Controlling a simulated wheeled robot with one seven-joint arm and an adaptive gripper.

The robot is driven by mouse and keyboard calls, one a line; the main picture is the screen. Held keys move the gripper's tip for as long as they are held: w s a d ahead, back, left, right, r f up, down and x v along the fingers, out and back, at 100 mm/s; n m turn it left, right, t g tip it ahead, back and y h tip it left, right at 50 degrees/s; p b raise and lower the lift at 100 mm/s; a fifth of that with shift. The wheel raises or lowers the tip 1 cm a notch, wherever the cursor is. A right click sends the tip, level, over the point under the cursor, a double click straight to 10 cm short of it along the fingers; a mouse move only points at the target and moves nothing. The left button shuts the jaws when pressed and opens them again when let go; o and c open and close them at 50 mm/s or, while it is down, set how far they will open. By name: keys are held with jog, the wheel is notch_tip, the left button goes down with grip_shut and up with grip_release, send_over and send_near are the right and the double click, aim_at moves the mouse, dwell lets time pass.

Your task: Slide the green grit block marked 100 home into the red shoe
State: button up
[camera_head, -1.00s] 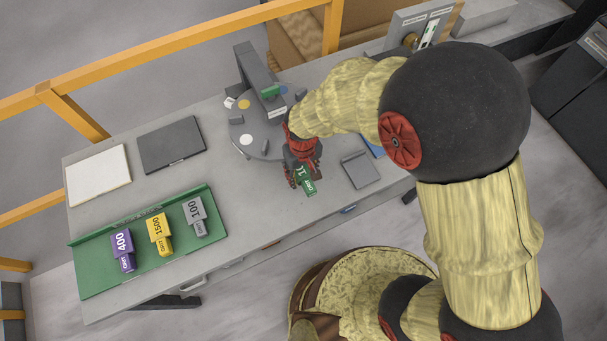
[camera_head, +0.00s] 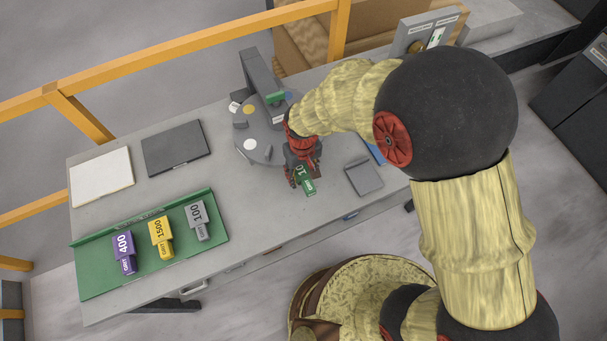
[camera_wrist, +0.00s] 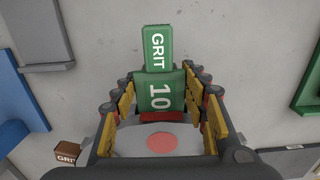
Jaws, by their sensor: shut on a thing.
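My gripper (camera_head: 303,178) is shut on the green grit block (camera_head: 307,187), which is held near the front edge of the slab. In the wrist view the green block (camera_wrist: 160,88) sits between the fingers, its "GRIT" end pointing away; the "10" shows and the rest of the number is hidden. A light grey surface with a red disc (camera_wrist: 161,143) shows below the block, between the fingers. A red strip (camera_wrist: 127,131) borders it at the block's near end; I cannot tell whether this is the red shoe.
A round grey turntable (camera_head: 263,152) with coloured discs stands behind the gripper, beside a grey upright. A green tray (camera_head: 88,288) holds purple, yellow and grey grit blocks. A small grey tray (camera_head: 364,178) lies right. A brown block (camera_wrist: 66,152) shows in the wrist view.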

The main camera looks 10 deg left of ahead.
aim_at(301, 171)
jog(key=shift+w+a, duration=0.25)
jog(key=shift+w, duration=0.15)
jog(key=o, duration=1.6)
jog(key=shift+w+r, duration=0.1)
jog(key=shift+a, duration=0.1)
notch_tip(301, 171, up, 12)
jog(key=shift+f, duration=0.1)
jog(key=shift+c, duration=0.2)
